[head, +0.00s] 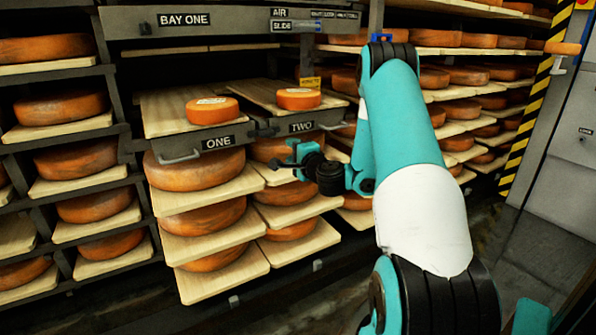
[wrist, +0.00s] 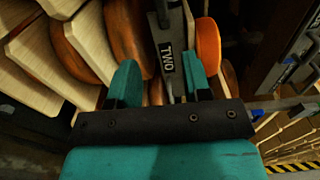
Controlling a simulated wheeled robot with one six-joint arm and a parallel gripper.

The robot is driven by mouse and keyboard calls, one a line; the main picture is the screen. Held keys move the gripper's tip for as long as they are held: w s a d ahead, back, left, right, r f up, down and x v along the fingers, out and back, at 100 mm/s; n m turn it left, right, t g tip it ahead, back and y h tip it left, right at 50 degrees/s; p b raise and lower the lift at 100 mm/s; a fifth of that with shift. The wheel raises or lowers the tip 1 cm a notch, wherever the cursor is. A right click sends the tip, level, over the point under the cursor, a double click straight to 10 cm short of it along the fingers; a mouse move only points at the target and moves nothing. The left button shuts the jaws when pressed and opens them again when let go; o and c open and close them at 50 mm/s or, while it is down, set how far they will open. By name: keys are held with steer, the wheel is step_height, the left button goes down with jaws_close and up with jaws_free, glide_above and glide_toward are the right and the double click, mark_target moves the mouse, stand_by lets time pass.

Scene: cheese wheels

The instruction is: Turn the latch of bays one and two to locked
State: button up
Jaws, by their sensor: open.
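The drawer front of bay one, labelled ONE (head: 217,142), and the drawer front labelled TWO (head: 301,127) stand side by side, each with a pale bar handle below its label. A blue-tipped part (head: 318,22) sits by the AIR and SLIDE labels. I cannot tell which part is each latch or its position. My gripper (head: 277,158) is open and empty, just below and in front of drawer TWO. In the wrist view, the TWO plate (wrist: 168,62) shows between and beyond the fingers.
Small orange cheeses stand on the boards above drawer ONE (head: 212,110) and drawer TWO (head: 298,99). Large wheels on boards fill the racks below, left and behind. A grey cabinet (head: 570,140) stands at the right, with open floor (head: 500,245) before it.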

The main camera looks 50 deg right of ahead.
steer(key=shift+b+v, duration=0.7)
steer(key=shift+v, duration=0.45)
steer(key=w+a+r+n+g+y, duration=0.1)
steer(key=a+r+n+g+y, duration=0.15)
steer(key=a+n+y, duration=0.85)
steer(key=a+r+n+g+y, duration=0.2)
steer(key=a+r+n+y, duration=0.15)
steer(key=a, duration=1.45)
steer(key=s+a+f+n+g, duration=0.1)
steer(key=s+a+n+g, duration=0.75)
steer(key=s+a, duration=0.4)
steer(key=s+a+n+g+h, duration=0.1)
steer(key=s+n+g+h, duration=0.4)
steer(key=s, duration=0.8)
step_height(320, 180, up, 33)
steer(key=s+p, duration=0.1)
steer(key=p, duration=3.2)
steer(key=shift+s+d+f+n+t, duration=0.2)
steer(key=shift+s+n+t, duration=0.15)
steer(key=shift+n+t, duration=0.05)
